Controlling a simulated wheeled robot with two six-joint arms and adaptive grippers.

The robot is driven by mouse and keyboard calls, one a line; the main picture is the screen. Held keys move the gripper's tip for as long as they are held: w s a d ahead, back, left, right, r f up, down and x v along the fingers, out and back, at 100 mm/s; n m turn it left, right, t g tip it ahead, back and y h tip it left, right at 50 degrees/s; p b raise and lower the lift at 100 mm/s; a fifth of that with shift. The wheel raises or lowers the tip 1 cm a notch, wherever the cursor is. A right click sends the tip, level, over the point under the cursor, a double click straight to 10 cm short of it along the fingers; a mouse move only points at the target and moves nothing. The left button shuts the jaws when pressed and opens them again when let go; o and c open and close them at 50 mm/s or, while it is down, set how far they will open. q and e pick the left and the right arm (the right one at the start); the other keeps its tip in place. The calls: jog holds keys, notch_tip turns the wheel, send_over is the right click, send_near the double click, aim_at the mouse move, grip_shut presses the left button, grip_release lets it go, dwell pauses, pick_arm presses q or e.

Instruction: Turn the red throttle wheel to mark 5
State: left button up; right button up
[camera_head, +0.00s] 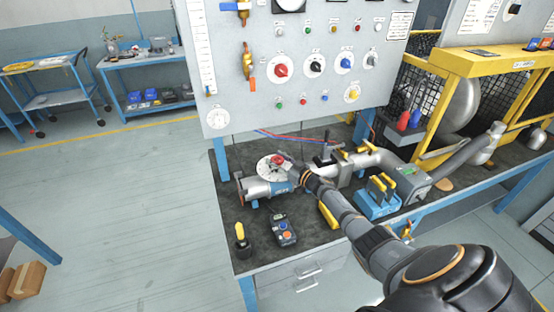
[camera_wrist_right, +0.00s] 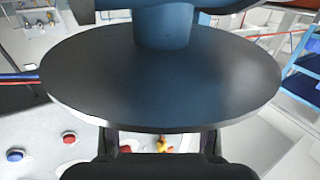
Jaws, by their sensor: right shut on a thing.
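The red throttle wheel (camera_head: 278,159) sits above a pale round dial plate (camera_head: 264,168) on a grey and blue pipe fitting (camera_head: 257,188) on the bench. My right gripper (camera_head: 286,165) reaches in from the right and is shut on the red wheel; its fingers partly cover it. In the right wrist view a large dark disc (camera_wrist_right: 160,85) with a blue post fills the middle and hides the wheel. My finger parts (camera_wrist_right: 160,142) show below the disc. The dial marks are too small to read. My left gripper is not in view.
The control panel (camera_head: 300,115) with knobs and buttons stands behind the bench. A blue block with yellow handles (camera_head: 378,198), a handheld control box (camera_head: 283,230) and a yellow-topped dark object (camera_head: 241,239) stand on the bench. A grey pipe (camera_head: 365,160) runs right.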

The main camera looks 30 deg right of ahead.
jog(key=shift+r+n+g+y+b, duration=0.1)
jog(key=shift+n+g+y+b, duration=0.2)
jog(key=shift+n+y+b, duration=0.6)
jog(key=o, duration=1.2)
jog(key=shift+s, duration=0.1)
jog(key=shift+s+d+f, duration=0.2)
jog(key=shift+s, duration=0.05)
jog(key=v, duration=1.1)
